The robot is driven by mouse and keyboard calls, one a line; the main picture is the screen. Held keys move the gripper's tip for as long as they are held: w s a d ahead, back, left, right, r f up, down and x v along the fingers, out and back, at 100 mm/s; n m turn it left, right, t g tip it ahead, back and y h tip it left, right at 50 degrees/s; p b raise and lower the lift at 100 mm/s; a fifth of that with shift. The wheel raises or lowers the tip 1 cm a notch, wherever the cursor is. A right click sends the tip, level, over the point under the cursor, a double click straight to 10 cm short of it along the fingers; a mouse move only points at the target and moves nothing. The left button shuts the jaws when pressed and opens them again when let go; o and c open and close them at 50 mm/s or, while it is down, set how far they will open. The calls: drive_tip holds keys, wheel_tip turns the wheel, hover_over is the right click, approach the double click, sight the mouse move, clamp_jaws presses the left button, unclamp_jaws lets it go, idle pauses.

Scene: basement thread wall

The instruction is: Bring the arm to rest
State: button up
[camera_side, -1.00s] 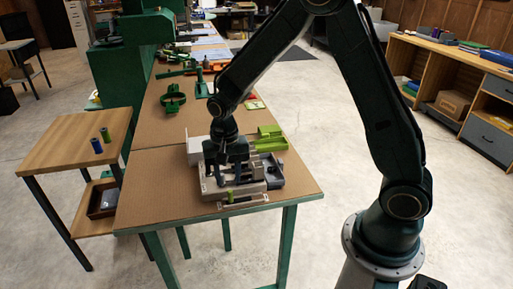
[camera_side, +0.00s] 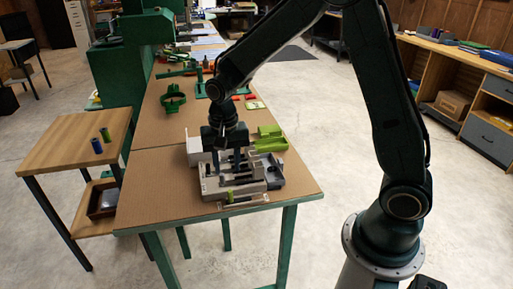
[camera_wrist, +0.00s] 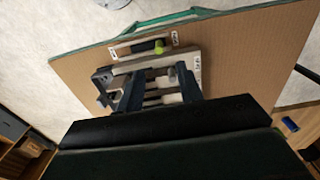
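My gripper (camera_side: 229,163) hangs pointing down over the grey and white fixture (camera_side: 262,185) on the workbench. In the wrist view my gripper (camera_wrist: 160,82) has its two dark fingers spread apart, with parts of the fixture (camera_wrist: 150,63) showing between them and nothing held. In the side view the fingers hide part of the fixture, and I cannot tell the exact gap above it. A strip with a bright green piece (camera_side: 230,197) lies along the fixture's front. It also shows in the wrist view as a dark bar with a green end (camera_wrist: 159,48).
A lime-green tray (camera_side: 270,139) stands behind the fixture. Green tools (camera_side: 172,99) lie farther back on the brown bench top (camera_side: 150,205). A small wooden side table (camera_side: 75,145) with two small cylinders (camera_side: 101,140) stands left. The bench's front corners are clear.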

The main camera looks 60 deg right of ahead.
drive_tip(key=shift+r, duration=0.15)
drive_tip(key=s+r+n+t, duration=0.3)
drive_tip(key=s+r+n, duration=0.1)
drive_tip(key=s+r, duration=0.75)
drive_tip(key=s+r+n+t, duration=0.2)
drive_tip(key=s+r+n, duration=0.3)
drive_tip(key=s, duration=0.5)
drive_tip(key=shift+s+d+r+t, duration=0.2)
drive_tip(key=shift+s+d+t, duration=0.1)
drive_tip(key=shift+d, duration=0.1)
drive_tip(key=shift+c, duration=0.5)
